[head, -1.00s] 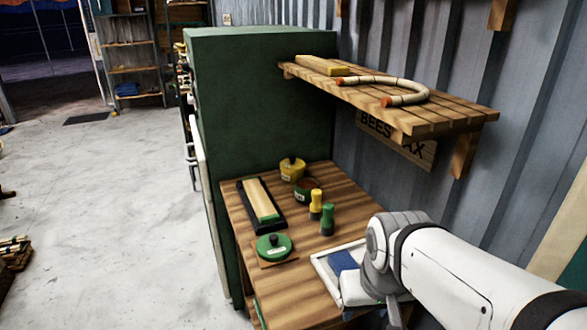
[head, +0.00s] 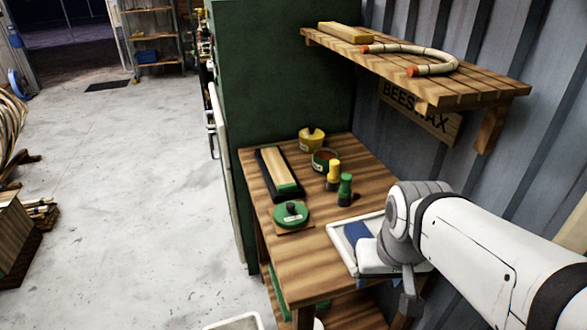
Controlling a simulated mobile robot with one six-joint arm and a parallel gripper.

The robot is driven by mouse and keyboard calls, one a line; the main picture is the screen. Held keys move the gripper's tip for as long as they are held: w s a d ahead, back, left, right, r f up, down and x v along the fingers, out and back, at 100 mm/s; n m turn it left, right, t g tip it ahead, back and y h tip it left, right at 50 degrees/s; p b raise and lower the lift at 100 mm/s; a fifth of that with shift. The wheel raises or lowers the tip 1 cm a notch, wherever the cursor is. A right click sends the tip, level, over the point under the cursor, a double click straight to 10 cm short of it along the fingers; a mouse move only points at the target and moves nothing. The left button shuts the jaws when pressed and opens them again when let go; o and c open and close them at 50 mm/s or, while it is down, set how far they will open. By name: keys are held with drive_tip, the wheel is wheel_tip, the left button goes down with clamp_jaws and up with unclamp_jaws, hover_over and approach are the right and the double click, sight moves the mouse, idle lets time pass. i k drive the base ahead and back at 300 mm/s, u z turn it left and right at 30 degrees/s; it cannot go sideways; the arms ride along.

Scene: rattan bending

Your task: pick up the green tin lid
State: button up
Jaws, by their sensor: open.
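The green tin lid (head: 284,219) is round with a dark knob on top and a small pale label. It lies knob up on a small brown square (head: 299,231) near the left edge of the wooden bench. Nothing touches it from above. My arm reaches in from the right, over the bench's right side. My gripper's fingers cannot be made out in the head view; my arm is well to the right of the lid and apart from it.
A shelf (head: 470,92) overhangs behind.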

sight(291, 215)
drive_tip(key=k, duration=1)
drive_tip(key=u, duration=1.15)
drive_tip(key=i, duration=0.95)
drive_tip(key=z, duration=0.6)
